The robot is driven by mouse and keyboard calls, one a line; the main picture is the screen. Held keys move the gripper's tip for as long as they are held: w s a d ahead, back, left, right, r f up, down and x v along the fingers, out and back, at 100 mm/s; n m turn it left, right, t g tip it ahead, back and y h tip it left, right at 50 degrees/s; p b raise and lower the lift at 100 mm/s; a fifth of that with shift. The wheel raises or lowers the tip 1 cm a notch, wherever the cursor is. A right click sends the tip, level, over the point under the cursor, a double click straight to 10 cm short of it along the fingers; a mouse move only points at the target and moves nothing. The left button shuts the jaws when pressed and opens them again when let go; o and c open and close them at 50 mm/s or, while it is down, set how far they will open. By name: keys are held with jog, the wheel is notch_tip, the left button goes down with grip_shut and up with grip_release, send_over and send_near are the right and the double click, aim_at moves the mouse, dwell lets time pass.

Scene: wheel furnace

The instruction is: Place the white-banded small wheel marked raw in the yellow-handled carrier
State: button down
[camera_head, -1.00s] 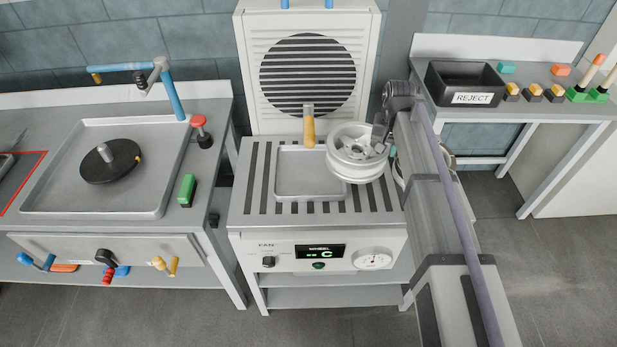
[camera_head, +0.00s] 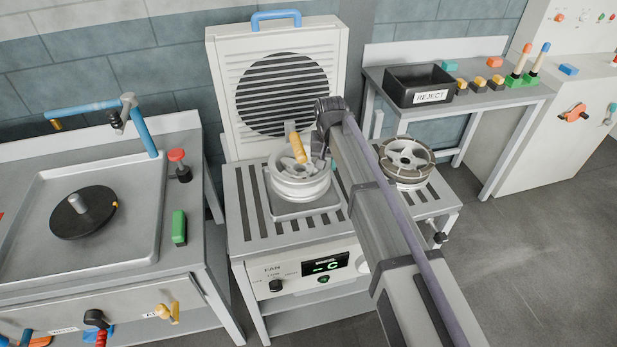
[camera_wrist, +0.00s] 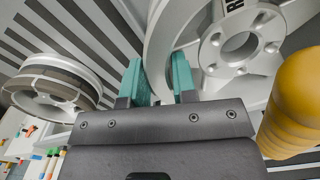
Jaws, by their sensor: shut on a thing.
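A small pale silver-white wheel (camera_head: 300,186) is held by its rim in my gripper (camera_head: 319,158). In the wrist view the wheel (camera_wrist: 213,60) shows spokes, a hub with bolt holes and a partly cut-off black label starting with "R". The two teal fingers of my gripper (camera_wrist: 158,82) are shut on its rim wall. The carrier (camera_head: 292,212) is a shallow grey tray with a yellow handle (camera_head: 298,148); the handle also shows close by in the wrist view (camera_wrist: 297,105). The wheel is over the tray and hides most of it; whether it touches the floor of the tray, I cannot tell.
The carrier is on a slatted bench (camera_head: 246,213) before a fan unit (camera_head: 218,95). Another wheel (camera_head: 408,158) with a darker band lies at right. A black REJECT bin (camera_head: 418,84) stands behind it. A sink-like tray with a black disc (camera_head: 83,212) is at left.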

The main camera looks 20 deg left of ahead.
jog(key=shift+a+f+b, duration=0.1)
jog(key=shift+f+b, duration=1.3)
jog(key=shift+f, duration=0.6)
jog(key=c, duration=0.9)
grip_release()
jog(key=shift+s+r, duration=0.1)
notch_tip(320, 180, up, 12)
jog(key=p, duration=1.2)
jog(key=shift+r+p, duration=0.25)
jog(key=shift+p, duration=0.1)
jog(key=shift+f, duration=0.15)
